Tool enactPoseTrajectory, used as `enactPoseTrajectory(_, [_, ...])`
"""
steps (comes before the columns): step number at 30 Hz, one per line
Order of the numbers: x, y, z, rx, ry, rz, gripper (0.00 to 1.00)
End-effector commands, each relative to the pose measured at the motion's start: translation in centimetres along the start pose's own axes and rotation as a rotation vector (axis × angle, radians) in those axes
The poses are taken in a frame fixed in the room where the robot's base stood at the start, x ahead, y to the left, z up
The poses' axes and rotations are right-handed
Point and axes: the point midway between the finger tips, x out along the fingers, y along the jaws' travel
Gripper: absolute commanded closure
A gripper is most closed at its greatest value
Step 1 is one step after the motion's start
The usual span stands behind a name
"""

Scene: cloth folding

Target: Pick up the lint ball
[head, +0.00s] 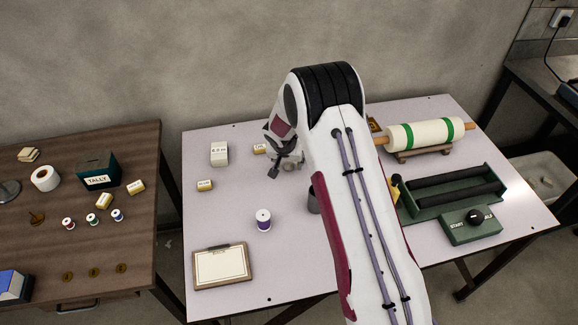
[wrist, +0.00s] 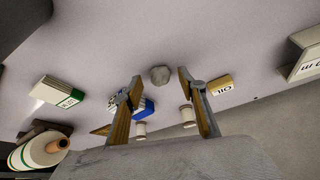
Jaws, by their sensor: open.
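The lint ball (wrist: 160,75) is a small grey lump on the pale table top. In the wrist view it lies just beyond my gripper (wrist: 160,84), between the lines of its two fingers. The fingers are open, with nothing held between them. I cannot tell the exact gap between fingertips and ball. In the head view my gripper (head: 286,158) is low over the back middle of the table, and the lint ball cannot be made out there.
Around my gripper are a white box (head: 219,153), a small yellow-and-white box (head: 260,149) and a dark cup (head: 313,201). A purple spool (head: 263,219) and clipboard (head: 222,268) lie nearer. A fabric roll (head: 414,135) and green roller stand (head: 455,190) are right.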

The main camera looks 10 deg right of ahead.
Motion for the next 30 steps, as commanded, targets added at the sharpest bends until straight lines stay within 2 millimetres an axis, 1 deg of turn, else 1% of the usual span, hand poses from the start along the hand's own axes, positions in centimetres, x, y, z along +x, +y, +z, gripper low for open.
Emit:
enactPoseTrajectory(1, [0.37, 0.02, 0.03, 0.0, -0.001, 0.0, 0.59])
enactPoseTrajectory(6, [0.88, 0.02, 0.01, 0.0, 0.0, 0.0, 0.59])
enactPoseTrajectory(21, [0.87, 0.0, 0.01, 0.0, 0.0, 0.0, 0.59])
enactPoseTrajectory(22, [0.87, 0.0, 0.02, 0.0, 0.0, 0.0, 0.66])
enactPoseTrajectory(23, [0.87, 0.0, 0.01, 0.0, 0.0, -0.001, 0.7])
enactPoseTrajectory(24, [0.87, 0.0, 0.02, 0.0, 0.0, 0.0, 0.76])
enactPoseTrajectory(26, [0.87, 0.0, 0.01, 0.0, 0.0, -0.001, 0.84])
enactPoseTrajectory(27, [0.87, 0.0, 0.01, 0.0, 0.0, -0.001, 0.87])
enactPoseTrajectory(30, [0.87, 0.0, 0.01, 0.0, 0.0, -0.001, 0.87])
